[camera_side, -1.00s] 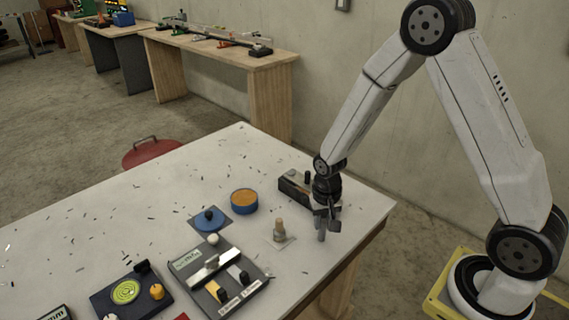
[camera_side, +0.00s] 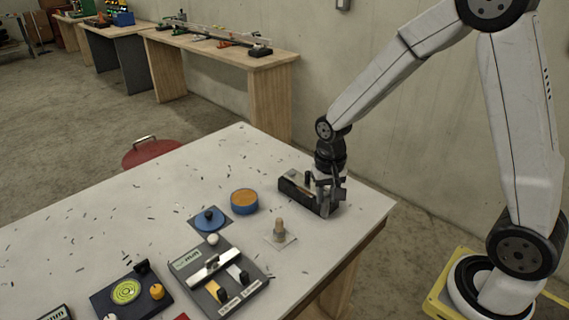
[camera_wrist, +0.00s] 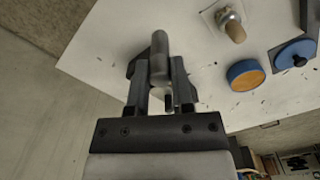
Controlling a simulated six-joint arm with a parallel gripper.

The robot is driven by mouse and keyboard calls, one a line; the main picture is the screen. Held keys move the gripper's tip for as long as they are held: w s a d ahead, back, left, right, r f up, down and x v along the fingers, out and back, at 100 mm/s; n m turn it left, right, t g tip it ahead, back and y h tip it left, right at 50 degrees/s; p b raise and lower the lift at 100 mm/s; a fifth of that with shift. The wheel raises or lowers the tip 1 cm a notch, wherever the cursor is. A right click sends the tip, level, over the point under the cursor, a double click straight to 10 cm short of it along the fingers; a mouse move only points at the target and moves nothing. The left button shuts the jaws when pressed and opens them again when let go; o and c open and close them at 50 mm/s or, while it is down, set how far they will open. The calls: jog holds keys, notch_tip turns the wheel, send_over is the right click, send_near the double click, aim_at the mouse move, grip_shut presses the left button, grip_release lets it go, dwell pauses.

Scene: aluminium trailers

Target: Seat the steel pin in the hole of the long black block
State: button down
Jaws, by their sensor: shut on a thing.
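In the wrist view my gripper (camera_wrist: 161,72) is shut on the grey steel pin (camera_wrist: 160,42), which sticks out beyond the fingertips. Dark parts of the block show behind the pin and fingers there. The hole is hidden, and I cannot tell whether the pin's tip is over it or in it.
A stud with a tan top (camera_side: 279,229) stands on a small plate left of my gripper. A blue tin with orange contents (camera_side: 244,201), a blue round knob (camera_side: 209,219) and a dark panel with a silver bar (camera_side: 245,284) stand farther left. Small dark shavings dot the table.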

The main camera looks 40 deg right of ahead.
jog(key=shift+r, duration=0.7)
jog(key=w+d, duration=0.8)
jog(key=d, duration=0.2)
jog(key=shift+s+a+f, duration=0.15)
jog(key=shift+f, duration=2)
jog(key=shift+s+a+f, duration=0.1)
jog(key=shift+f, duration=2.05)
jog(key=shift+s+f, duration=0.1)
jog(key=shift+f, duration=0.35)
